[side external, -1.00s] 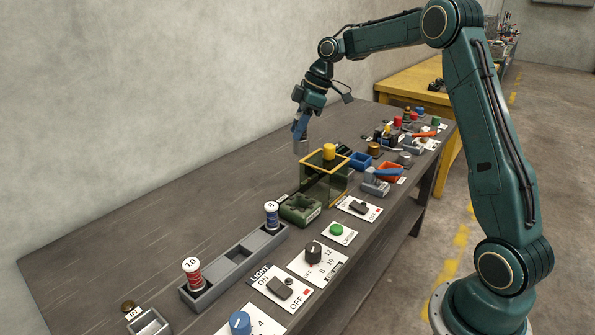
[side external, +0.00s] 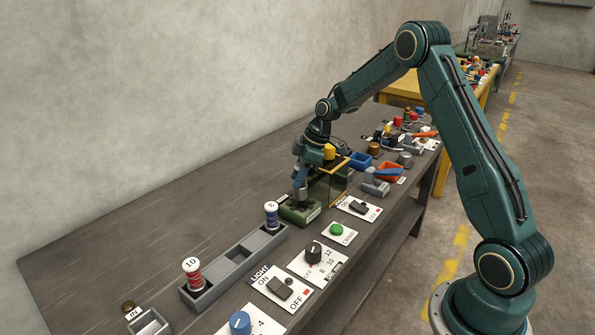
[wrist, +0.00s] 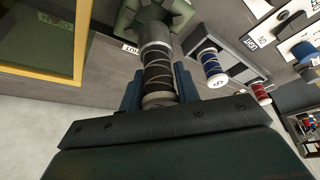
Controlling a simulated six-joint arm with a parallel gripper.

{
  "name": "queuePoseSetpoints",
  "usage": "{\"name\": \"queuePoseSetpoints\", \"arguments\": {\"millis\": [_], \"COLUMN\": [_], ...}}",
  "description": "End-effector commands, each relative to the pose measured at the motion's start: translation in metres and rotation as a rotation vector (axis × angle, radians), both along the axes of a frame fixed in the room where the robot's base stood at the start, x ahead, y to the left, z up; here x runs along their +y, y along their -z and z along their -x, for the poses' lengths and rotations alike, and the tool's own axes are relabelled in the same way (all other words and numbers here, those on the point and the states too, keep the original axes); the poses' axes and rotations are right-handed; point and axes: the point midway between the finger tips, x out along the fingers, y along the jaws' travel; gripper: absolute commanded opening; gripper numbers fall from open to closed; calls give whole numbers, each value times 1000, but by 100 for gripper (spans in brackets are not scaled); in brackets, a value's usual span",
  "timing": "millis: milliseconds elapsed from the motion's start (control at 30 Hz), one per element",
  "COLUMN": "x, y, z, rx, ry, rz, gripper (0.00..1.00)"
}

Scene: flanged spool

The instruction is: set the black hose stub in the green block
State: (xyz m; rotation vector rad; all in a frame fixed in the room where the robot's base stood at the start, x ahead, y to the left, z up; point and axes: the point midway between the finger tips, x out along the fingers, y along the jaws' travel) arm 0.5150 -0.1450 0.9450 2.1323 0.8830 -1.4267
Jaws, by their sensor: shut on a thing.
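My gripper (side external: 301,184) is shut on the black hose stub (wrist: 159,72), a dark ribbed cylinder with grey ends, which lies between the fingers in the wrist view. The stub's grey far end points at the green block (wrist: 127,22). In the side view the green block (side external: 312,215) stands on the bench directly below my gripper, and the stub's grey lower part (side external: 303,194) is upright at its top. The block's opening is mostly hidden behind the stub, so I cannot tell whether the end is inside it or just above.
A tinted box with a yellow frame (side external: 338,190) stands close behind the block, with a yellow knob (side external: 329,152) on top. A grey rack (side external: 232,262) with blue (side external: 272,216) and red (side external: 192,272) spools is in front. Switch panels (side external: 358,208) line the right edge. The bench's left side is clear.

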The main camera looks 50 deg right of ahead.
Motion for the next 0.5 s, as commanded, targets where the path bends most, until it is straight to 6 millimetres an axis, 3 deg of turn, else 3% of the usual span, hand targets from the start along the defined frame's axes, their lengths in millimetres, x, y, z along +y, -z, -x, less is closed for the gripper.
{"name": "queuePoseSetpoints", "arguments": {"millis": [500], "x": [0], "y": [23], "z": [0], "rx": [-1], "ry": [0], "rz": [-1], "gripper": [0]}}
